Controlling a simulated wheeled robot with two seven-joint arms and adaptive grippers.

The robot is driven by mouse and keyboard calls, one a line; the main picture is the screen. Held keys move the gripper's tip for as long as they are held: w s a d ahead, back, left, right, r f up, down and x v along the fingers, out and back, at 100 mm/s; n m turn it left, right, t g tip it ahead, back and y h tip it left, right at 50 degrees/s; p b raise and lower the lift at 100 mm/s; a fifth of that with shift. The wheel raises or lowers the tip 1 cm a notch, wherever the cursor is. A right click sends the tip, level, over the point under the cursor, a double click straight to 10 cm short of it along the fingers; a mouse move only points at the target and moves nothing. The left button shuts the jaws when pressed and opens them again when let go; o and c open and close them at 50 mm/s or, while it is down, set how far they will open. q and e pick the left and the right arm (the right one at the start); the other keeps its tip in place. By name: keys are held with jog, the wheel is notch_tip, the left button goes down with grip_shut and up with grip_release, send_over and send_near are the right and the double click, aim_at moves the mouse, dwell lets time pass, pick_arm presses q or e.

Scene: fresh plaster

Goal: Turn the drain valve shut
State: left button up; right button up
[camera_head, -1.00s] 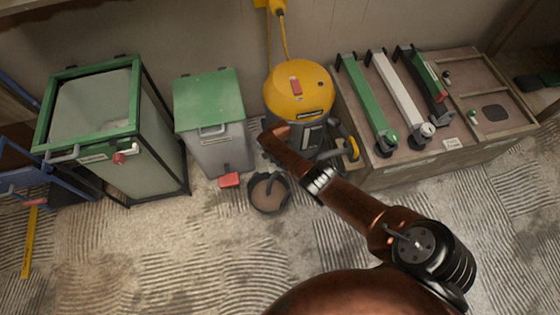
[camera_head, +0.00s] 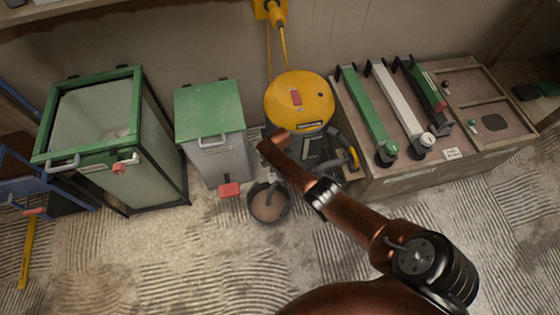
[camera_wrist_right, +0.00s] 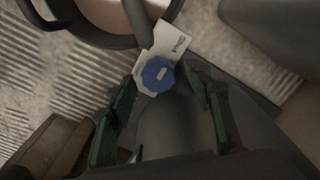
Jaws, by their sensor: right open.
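A blue round knob (camera_wrist_right: 158,75) with a pale bar mark shows in the right wrist view, in front of a white label (camera_wrist_right: 170,45). It looks like the drain valve. My right gripper (camera_wrist_right: 161,82) is open, with a green finger on each side of the knob in the picture; I cannot tell whether they touch it. In the head view my copper right arm reaches to the yellow-topped vacuum (camera_head: 300,100) and covers part of its lower body. The knob does not show there. My left gripper is out of view.
A black bucket (camera_head: 253,207) of brown liquid stands before the vacuum; its rim shows at the wrist view's top. A grey bin with a green lid (camera_head: 209,107) and a green-framed glass cabinet (camera_head: 160,160) stand left. A wooden bench (camera_head: 470,85) with tools stands right.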

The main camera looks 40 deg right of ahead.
notch_tip(320, 180, up, 10)
dwell(0.5)
jog(key=shift+s+r, duration=0.1)
